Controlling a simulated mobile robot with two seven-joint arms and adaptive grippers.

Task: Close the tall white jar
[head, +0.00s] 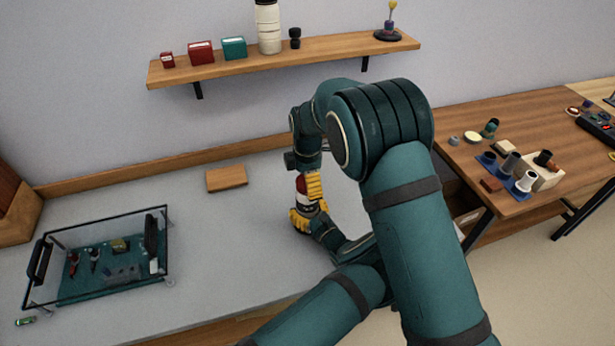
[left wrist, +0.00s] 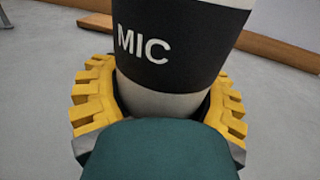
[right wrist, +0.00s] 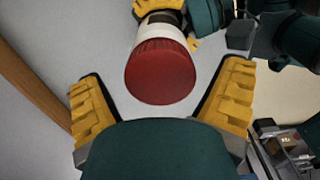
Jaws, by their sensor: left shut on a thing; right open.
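The white jar (left wrist: 185,15) has a black band marked MIC and fills the middle of the left wrist view. My left gripper (left wrist: 160,100) is shut around its body, one yellow finger on each side. In the right wrist view a ribbed red lid (right wrist: 160,72) sits on the end of the white jar (right wrist: 160,30); I cannot tell how tightly. My right gripper (right wrist: 165,90) is open, its fingers apart on either side of the lid, with gaps visible. In the head view the red lid (head: 301,184) shows beside the right gripper's yellow finger, above my left gripper (head: 308,217).
A wire-framed tray (head: 95,291) with several items stands at the left. A wooden block (head: 227,178) lies behind. A shelf (head: 340,47) holds boxes and a tall white container (head: 269,30), cut off at the top. A wooden table (head: 520,115) is at the right.

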